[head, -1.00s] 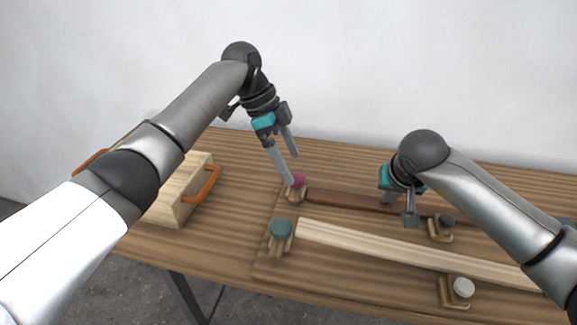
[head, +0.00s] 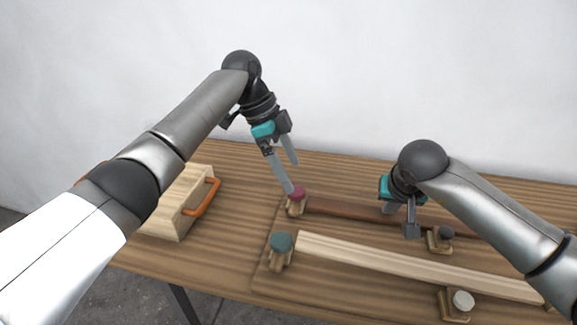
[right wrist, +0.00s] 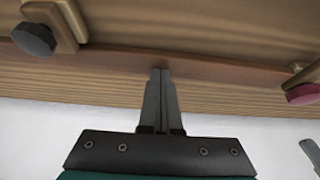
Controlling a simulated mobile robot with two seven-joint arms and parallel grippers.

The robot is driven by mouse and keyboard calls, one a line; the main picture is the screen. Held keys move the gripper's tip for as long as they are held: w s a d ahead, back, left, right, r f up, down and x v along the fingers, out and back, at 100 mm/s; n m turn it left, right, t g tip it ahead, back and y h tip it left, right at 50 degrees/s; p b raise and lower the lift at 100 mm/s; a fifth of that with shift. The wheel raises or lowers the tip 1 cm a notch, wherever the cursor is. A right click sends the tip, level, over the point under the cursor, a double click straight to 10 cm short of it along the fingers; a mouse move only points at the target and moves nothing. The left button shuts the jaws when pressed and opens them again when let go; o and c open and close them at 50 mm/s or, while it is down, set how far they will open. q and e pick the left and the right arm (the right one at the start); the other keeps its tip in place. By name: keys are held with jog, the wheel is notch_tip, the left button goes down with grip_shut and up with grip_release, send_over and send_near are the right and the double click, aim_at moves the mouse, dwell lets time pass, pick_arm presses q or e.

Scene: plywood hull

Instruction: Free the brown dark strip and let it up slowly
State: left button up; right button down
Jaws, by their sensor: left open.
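The dark brown strip (head: 340,210) lies along the back of the board, with a crimson-knobbed clamp (head: 297,193) at its left end and a dark grey-knobbed clamp (head: 446,233) further right. In the right wrist view the strip (right wrist: 110,57) looks bowed. My left gripper (head: 292,178) is open at the crimson knob, one finger beside or touching it; I cannot tell which. My right gripper (head: 388,209) is between the two clamps. In the right wrist view its fingers (right wrist: 160,73) are together, tips at the strip, nothing visible between them. My right arm hides part of the strip.
A pale strip (head: 400,263) lies in front, with a green-knobbed clamp (head: 281,241) and a white-knobbed clamp (head: 463,300). A wooden box with orange handles (head: 180,215) stands at the left. The table (head: 240,190) is bare between box and board.

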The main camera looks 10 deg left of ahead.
jog(key=shift+w+r+p, duration=0.1)
jog(key=shift+r+p, duration=0.2)
jog(key=shift+r, duration=0.35)
jog(key=shift+r+p, duration=0.5)
jog(key=shift+r, duration=0.4)
jog(key=shift+r+p, duration=0.65)
jog(key=shift+r, duration=0.35)
notch_tip(320, 180, up, 5)
jog(key=p, duration=0.3)
jog(key=shift+f, duration=0.1)
